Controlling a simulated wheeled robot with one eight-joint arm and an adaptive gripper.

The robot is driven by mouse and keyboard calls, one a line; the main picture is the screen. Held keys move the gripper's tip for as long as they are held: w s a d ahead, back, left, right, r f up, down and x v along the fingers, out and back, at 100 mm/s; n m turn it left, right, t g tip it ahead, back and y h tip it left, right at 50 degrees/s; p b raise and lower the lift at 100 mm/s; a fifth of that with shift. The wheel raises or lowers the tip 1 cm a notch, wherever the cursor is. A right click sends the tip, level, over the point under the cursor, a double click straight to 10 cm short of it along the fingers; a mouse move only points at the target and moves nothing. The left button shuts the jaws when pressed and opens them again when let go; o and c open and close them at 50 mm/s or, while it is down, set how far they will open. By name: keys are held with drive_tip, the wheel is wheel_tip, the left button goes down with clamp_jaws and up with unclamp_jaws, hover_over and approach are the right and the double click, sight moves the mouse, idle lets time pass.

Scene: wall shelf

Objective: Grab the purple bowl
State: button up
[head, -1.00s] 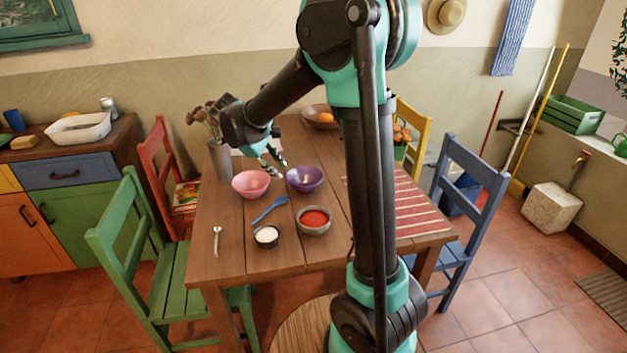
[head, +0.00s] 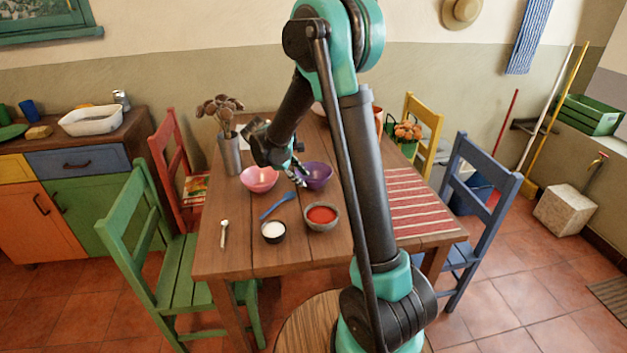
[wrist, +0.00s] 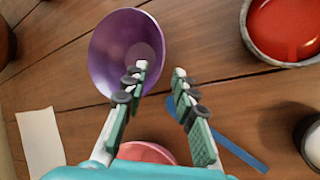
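The purple bowl (head: 318,176) stands on the wooden table, right of the pink bowl (head: 259,180). My gripper (head: 299,177) is at the purple bowl's left side in the head view. I cannot tell whether a finger touches the bowl. The purple bowl looks empty apart from a shadow inside.
A bowl of red contents (head: 321,217), a small dark bowl with white contents (head: 273,231) and a blue spoon (head: 277,205) lie nearer the front. A vase of dried flowers (head: 230,150) stands at the left. A striped runner (head: 415,200) covers the right side.

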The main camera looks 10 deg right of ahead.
sight(309, 182)
drive_tip(key=shift+x, duration=2.65)
drive_tip(key=shift+d, duration=0.15)
drive_tip(key=shift+c, duration=0.3)
clamp_jaws()
